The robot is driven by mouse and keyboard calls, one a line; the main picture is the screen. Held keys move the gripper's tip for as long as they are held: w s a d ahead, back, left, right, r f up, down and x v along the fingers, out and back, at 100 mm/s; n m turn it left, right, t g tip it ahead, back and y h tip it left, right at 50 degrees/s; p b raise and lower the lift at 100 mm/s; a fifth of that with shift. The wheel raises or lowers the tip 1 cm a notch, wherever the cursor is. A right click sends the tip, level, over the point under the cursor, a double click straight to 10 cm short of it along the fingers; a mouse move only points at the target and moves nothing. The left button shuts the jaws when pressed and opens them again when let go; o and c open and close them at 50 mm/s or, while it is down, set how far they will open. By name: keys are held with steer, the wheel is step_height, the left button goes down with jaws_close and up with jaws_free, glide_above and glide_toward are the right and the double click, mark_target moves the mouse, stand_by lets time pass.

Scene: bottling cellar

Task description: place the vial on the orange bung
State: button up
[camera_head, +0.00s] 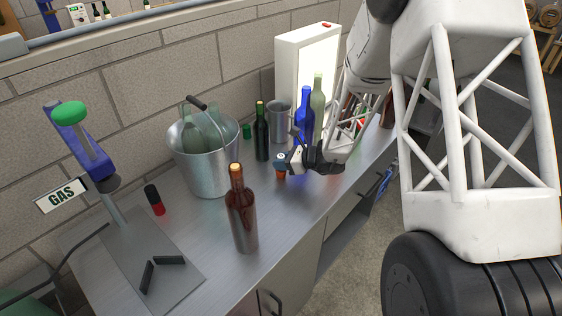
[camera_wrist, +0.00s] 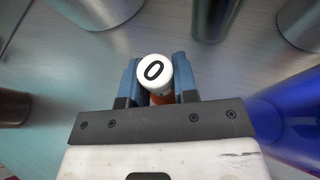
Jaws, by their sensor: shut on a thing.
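My gripper (camera_head: 281,160) is low over the steel bench, in front of the dark green bottle. In the wrist view its two blue fingers (camera_wrist: 156,82) are closed on either side of a vial with a round white cap (camera_wrist: 154,70) marked with a black "0". Orange-brown shows just below the cap in the wrist view and under the fingers in the head view. I cannot tell whether this is the vial's body or the orange bung. No separate orange bung can be made out in either view.
A brown bottle (camera_head: 241,215) stands nearer on the bench. A steel bucket (camera_head: 205,165) with bottles, a dark green bottle (camera_head: 261,138), a steel mug (camera_head: 279,122) and a blue bottle (camera_head: 304,118) stand around my gripper. A red-and-black object (camera_head: 155,202) is further left.

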steer(key=o, duration=0.9)
steer(key=shift+f, duration=0.1)
steer(key=shift+r, duration=0.2)
steer(key=shift+v, duration=5.95)
steer(key=shift+r, duration=0.15)
steer(key=s+a+r+n+g+h, duration=0.1)
steer(key=s+r+n+g+h, duration=0.15)
steer(key=s+r+n, duration=0.55)
steer(key=s+a+r+n+g+h, duration=0.2)
steer(key=s+r+n+g, duration=0.15)
steer(key=s+r, duration=0.45)
steer(key=shift+s+d+r+n+t+h, duration=0.55)
steer(key=shift+s+d+r+n+h, duration=0.8)
steer(key=shift+s, duration=2.15)
steer(key=shift+s+d+r+n+t+h, duration=0.7)
steer(key=shift+s+n+h, duration=0.7)
steer(key=shift+s+n, duration=1.5)
steer(key=shift+s+d+r+n+t+h, duration=0.35)
steer(key=shift+s+d+r+n+h, duration=0.75)
steer(key=shift+s, duration=2.95)
